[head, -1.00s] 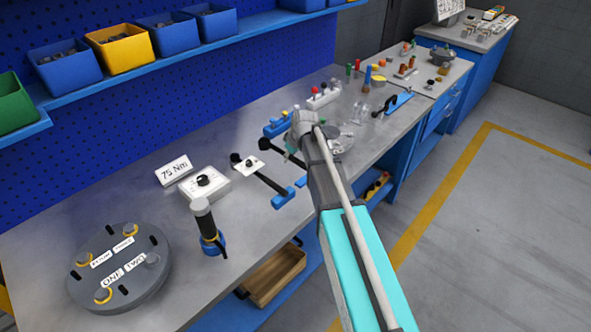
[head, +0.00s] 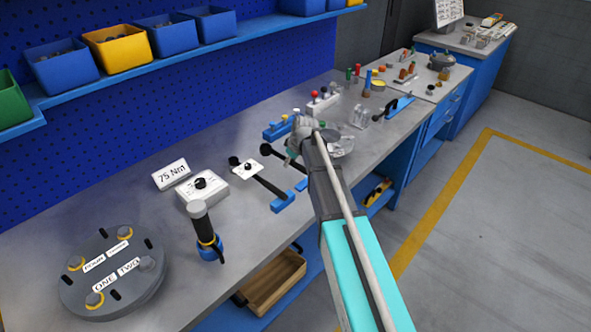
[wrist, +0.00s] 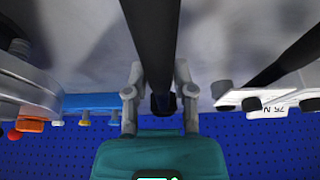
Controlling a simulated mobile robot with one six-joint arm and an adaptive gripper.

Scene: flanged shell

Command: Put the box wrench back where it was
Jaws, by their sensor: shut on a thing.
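My gripper (head: 292,154) is over the middle of the bench, largely hidden behind my wrist in the head view. In the wrist view its two grey fingers (wrist: 158,78) are shut on a long black bar, which I take to be the box wrench (wrist: 151,35). The bar runs away from the gripper towards the top of that view. In the head view the wrench's round black end (head: 267,149) shows just left of the gripper. I cannot tell whether the wrench is clear of the bench or touching a support. Its far end is hidden by my arm.
A tool with a white plate (head: 246,168) and a blue holder (head: 283,202) lie close by on the left. A blue block (head: 276,131) is behind the gripper. Clear glassy parts (head: 360,113) stand to the right. The flanged shell (head: 113,285) is at front left.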

